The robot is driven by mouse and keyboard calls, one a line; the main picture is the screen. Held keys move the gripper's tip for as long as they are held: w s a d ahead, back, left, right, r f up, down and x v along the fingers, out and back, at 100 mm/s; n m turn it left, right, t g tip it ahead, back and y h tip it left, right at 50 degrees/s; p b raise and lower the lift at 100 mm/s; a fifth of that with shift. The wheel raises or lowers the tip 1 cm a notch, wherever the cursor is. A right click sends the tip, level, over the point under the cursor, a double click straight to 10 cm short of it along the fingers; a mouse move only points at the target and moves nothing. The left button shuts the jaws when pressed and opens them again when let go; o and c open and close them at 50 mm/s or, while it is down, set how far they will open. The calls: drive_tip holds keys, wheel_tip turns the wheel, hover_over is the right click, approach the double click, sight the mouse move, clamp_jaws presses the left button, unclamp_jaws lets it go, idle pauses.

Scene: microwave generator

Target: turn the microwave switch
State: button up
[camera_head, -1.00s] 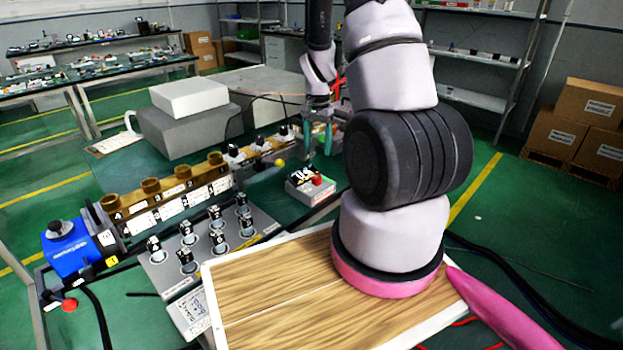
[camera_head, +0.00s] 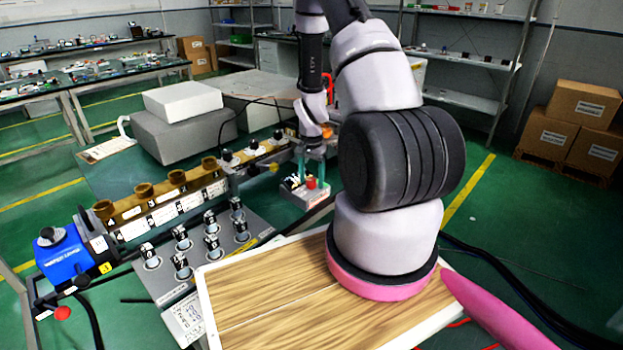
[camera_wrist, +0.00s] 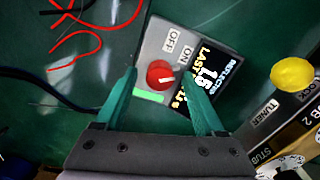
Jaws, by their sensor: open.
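The microwave switch is a red round knob (camera_wrist: 159,74) on a small grey box (camera_wrist: 150,45) with OFF and ON labels and a lit display (camera_wrist: 207,72). Its white pointer mark lies roughly across, tilted up toward the ON side. In the head view the box (camera_head: 302,194) stands on the green bench with the red knob (camera_head: 311,183) on top. My gripper (camera_wrist: 158,95) is open, with one green finger on each side of the knob in the wrist view. In the head view my gripper (camera_head: 312,170) is just over the box. I cannot tell whether the fingers touch the knob.
A yellow ball-shaped knob (camera_wrist: 292,77) and the tuner stub bar lie to the right in the wrist view. Red wires (camera_wrist: 85,45) lie at the left. In the head view a panel of several black knobs (camera_head: 180,262) and a blue unit (camera_head: 65,255) stand left.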

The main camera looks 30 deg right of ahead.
drive_tip(key=shift+c, duration=0.3)
clamp_jaws()
drive_tip(key=shift+n, duration=0.3)
drive_tip(key=n, duration=0.5)
drive_tip(key=shift+n, duration=0.3)
drive_tip(key=n, duration=0.5)
drive_tip(key=shift+n, duration=0.3)
drive_tip(key=shift+o, duration=0.3)
unclamp_jaws()
